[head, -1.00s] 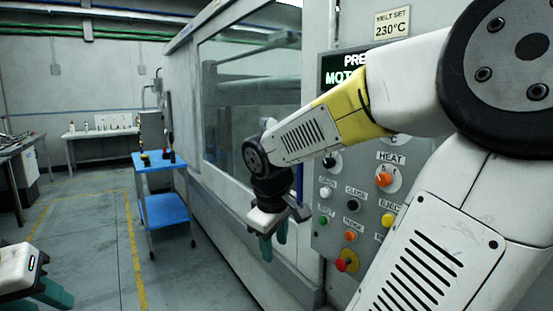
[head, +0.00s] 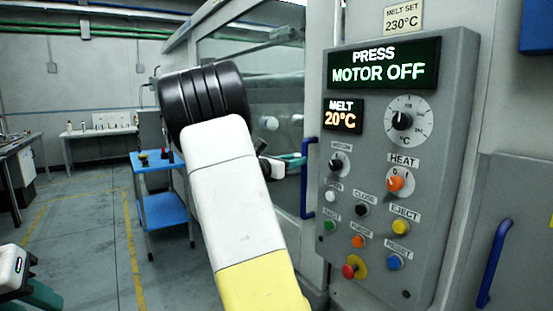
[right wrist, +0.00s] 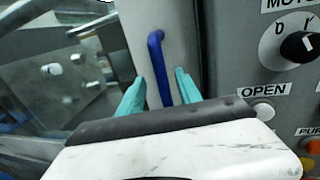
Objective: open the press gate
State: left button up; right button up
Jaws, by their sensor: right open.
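The press gate (head: 247,75) is a large glazed panel in the press's grey front. A blue upright handle (head: 306,180) stands at its right end, left of the control panel; it also shows in the right wrist view (right wrist: 157,68). My right gripper (head: 296,162) points at the handle, partly hidden by my forearm. In the right wrist view its teal fingers (right wrist: 161,88) are open, one on each side of the handle in the picture. I cannot tell whether they touch it. My left gripper (head: 36,292) is at the lower left edge, partly cut off.
The control panel (head: 335,235) reads motor off and melt 20°C, with buttons and knobs close to the right of the handle. Another blue handle (head: 494,262) is on the right. A blue cart (head: 165,210) stands at left, with clear floor before it.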

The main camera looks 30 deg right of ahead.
jog(key=x, duration=0.5)
jog(key=shift+d, duration=0.2)
grip_shut()
jog(key=shift+f, duration=0.1)
dwell(1.1)
